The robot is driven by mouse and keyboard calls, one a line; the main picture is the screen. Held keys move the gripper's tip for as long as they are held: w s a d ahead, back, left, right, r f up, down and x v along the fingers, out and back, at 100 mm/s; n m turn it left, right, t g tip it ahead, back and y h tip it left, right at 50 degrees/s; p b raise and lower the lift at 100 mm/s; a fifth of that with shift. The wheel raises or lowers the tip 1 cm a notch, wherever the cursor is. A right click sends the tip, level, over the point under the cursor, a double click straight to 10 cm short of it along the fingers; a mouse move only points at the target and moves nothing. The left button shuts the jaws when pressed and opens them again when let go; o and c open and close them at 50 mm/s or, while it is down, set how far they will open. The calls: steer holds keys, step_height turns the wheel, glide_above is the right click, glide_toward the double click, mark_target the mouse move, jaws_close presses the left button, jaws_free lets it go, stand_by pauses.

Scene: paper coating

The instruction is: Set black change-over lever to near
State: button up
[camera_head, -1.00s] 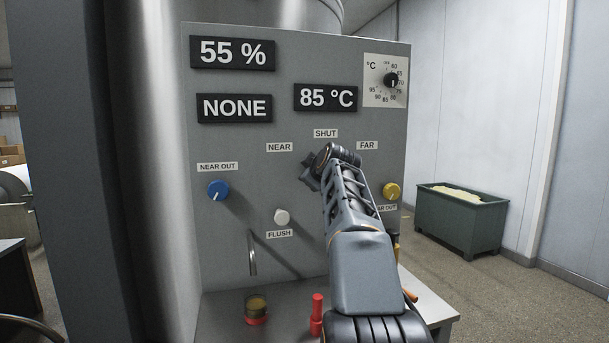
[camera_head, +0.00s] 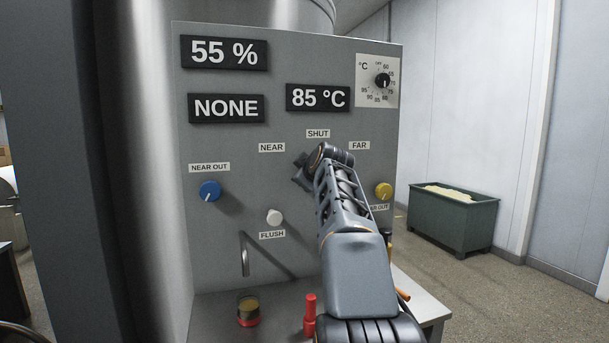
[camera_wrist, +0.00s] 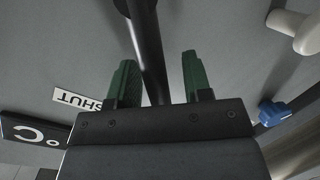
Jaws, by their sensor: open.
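The black change-over lever (camera_wrist: 149,45) shows in the wrist view as a dark rod running between my gripper's two green fingers. My gripper (camera_wrist: 158,62) is open around it, with the rod closer to the left finger and a clear gap to the right finger. In the head view my gripper (camera_head: 302,173) is in front of the grey panel, below and between the NEAR label (camera_head: 271,147) and the SHUT label (camera_head: 318,133). My arm hides most of the lever there. The FAR label (camera_head: 359,146) is further right.
A blue knob (camera_head: 209,191) and a white flush knob (camera_head: 274,217) sit left of my arm, a yellow knob (camera_head: 383,190) to its right. A spout (camera_head: 245,262), a jar (camera_head: 248,311) and a red object (camera_head: 310,314) are below. A green bin (camera_head: 455,220) stands at right.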

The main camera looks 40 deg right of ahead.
steer(key=v, duration=1.3)
steer(key=a+f+m+g+y+p, duration=0.2)
steer(key=a+f+g+y+p, duration=0.1)
steer(key=a+p, duration=0.5)
steer(key=a+f+m+g+y+p, duration=0.1)
steer(key=a+f+g+y+p, duration=0.15)
steer(key=a+p, duration=0.55)
steer(key=s+a+f+m+g+p, duration=0.2)
steer(key=s+a+f+g+p, duration=0.2)
steer(key=s+a+f+p, duration=0.5)
steer(key=shift+s+g+p, duration=0.35)
steer(key=shift+s+p, duration=0.15)
steer(key=shift+s, duration=0.2)
steer(key=shift+d, duration=0.1)
stand_by(0.3)
